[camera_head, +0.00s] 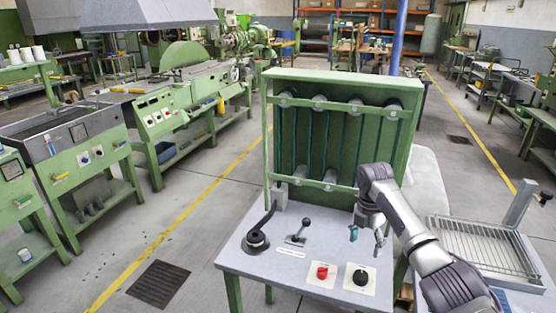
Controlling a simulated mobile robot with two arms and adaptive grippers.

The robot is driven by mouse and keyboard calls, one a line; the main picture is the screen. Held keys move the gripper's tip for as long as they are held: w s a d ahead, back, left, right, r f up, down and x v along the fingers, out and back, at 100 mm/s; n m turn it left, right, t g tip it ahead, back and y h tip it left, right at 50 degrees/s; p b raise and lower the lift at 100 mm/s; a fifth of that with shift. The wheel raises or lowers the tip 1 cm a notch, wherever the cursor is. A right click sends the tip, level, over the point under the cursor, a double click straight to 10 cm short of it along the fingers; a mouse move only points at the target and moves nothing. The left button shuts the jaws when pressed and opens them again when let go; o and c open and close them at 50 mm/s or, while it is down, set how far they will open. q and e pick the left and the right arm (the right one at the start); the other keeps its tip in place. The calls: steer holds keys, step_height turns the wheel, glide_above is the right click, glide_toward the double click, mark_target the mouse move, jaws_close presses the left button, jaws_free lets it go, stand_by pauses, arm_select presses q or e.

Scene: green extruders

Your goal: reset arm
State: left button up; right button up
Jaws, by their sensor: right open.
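My right arm comes in from the lower right and bends down over a grey-topped work table (240,265). My right gripper (367,236) is open above the right part of that table. Its two fingertips are apart, and I see nothing between them. The gripper is small in the picture and partly hidden by the arm. My left gripper is not in view.
The table carries a black handle (256,240), a small lever (299,232), a red knob (322,272) and a black knob (360,277). A green frame (268,130) stands behind. A wire rack (485,245) is right of my arm. Floor at left is open.

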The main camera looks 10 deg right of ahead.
steer(key=s+a+f+m, duration=0.1)
steer(key=s+a+f, duration=0.1)
steer(key=a+f, duration=0.1)
steer(key=s+a+f+m, duration=0.1)
steer(key=s+a+f, duration=0.2)
steer(key=f, duration=0.1)
steer(key=s+a+f+m, duration=0.1)
steer(key=s+a+f, duration=0.1)
steer(key=a+f, duration=0.1)
steer(key=shift+s+f+m+t, duration=0.35)
steer(key=shift+f+m+t, duration=0.05)
steer(key=shift+f, duration=0.25)
steer(key=s+a+f+m+t, duration=0.15)
steer(key=s+a+m, duration=0.3)
steer(key=s, duration=0.45)
steer(key=s+a+f+m+t, duration=0.1)
steer(key=s+a+f+m, duration=0.15)
steer(key=s+m, duration=0.5)
steer(key=s+r+m+t, duration=0.1)
steer(key=s+r+m, duration=0.5)
steer(key=s, duration=0.6)
step_height(320, 180, down, 26)
steer(key=n+g, duration=0.1)
steer(key=s+d+f+g, duration=0.1)
steer(key=s+d+f, duration=0.1)
steer(key=s+f, duration=1.4)
steer(key=shift+s+d, duration=0.2)
steer(key=shift+s, duration=0.6)
steer(key=shift+r+g, duration=0.1)
steer(key=shift+g, duration=0.15)
